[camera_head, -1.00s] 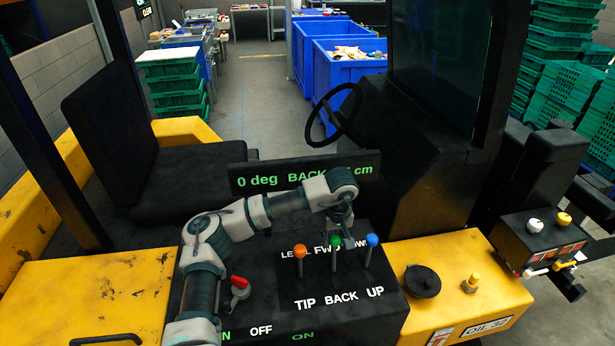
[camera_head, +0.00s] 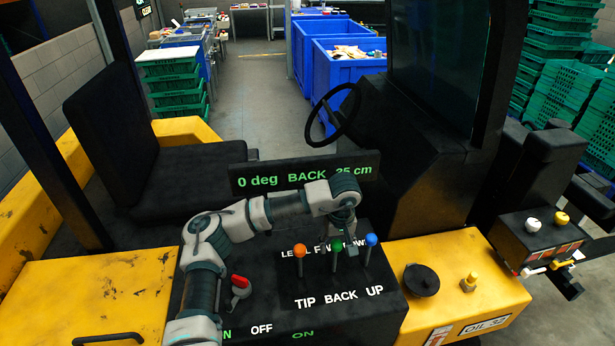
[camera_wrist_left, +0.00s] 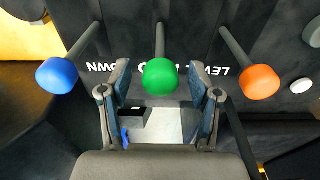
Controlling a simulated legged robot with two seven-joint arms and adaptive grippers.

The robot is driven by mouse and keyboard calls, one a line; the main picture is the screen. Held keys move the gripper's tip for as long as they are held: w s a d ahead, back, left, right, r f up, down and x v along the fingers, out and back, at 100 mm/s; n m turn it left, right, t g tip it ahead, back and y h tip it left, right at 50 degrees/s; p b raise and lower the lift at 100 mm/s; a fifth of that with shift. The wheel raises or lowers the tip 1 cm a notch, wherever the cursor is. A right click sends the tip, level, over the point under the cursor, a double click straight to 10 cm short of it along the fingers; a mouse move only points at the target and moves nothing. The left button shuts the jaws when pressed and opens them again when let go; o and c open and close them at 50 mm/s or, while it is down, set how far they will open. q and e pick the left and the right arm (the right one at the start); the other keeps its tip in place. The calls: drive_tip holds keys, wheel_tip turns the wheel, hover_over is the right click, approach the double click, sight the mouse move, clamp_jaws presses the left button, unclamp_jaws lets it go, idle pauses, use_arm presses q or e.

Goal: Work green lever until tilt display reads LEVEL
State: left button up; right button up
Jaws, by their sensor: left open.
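The green lever (camera_head: 337,246) stands between the orange lever (camera_head: 300,250) and the blue lever (camera_head: 371,240) on the black console. My left gripper (camera_head: 346,230) is open just above and behind the green knob. In the left wrist view, the fingers of the left gripper (camera_wrist_left: 160,82) are spread on either side of the green knob (camera_wrist_left: 160,76); I cannot tell whether they touch it. The tilt display (camera_head: 305,173) reads "0 deg BACK" and then what looks like 25 cm. The forearm lies just below it. My right gripper is not in view.
A red-handled switch (camera_head: 239,284) stands left of the levers beside OFF and ON labels. The steering wheel (camera_head: 335,110) and the seat (camera_head: 190,175) are behind the console. A black cap (camera_head: 421,280) is on the yellow deck at the right.

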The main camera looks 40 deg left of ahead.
use_arm(q)
drive_tip(key=r+p, duration=0.1)
drive_tip(key=r, duration=0.1)
drive_tip(key=r+p, duration=0.2)
drive_tip(key=r, duration=0.1)
drive_tip(key=r+p, duration=0.2)
drive_tip(key=shift+s+d+r, duration=0.25)
drive_tip(key=shift+d+r, duration=0.05)
drive_tip(key=shift+r, duration=0.05)
drive_tip(key=shift+f, duration=0.1)
wheel_tip(320, 180, up, 12)
drive_tip(key=shift+s+d, duration=0.35)
drive_tip(key=shift+d, duration=0.05)
drive_tip(key=shift+f, duration=0.1)
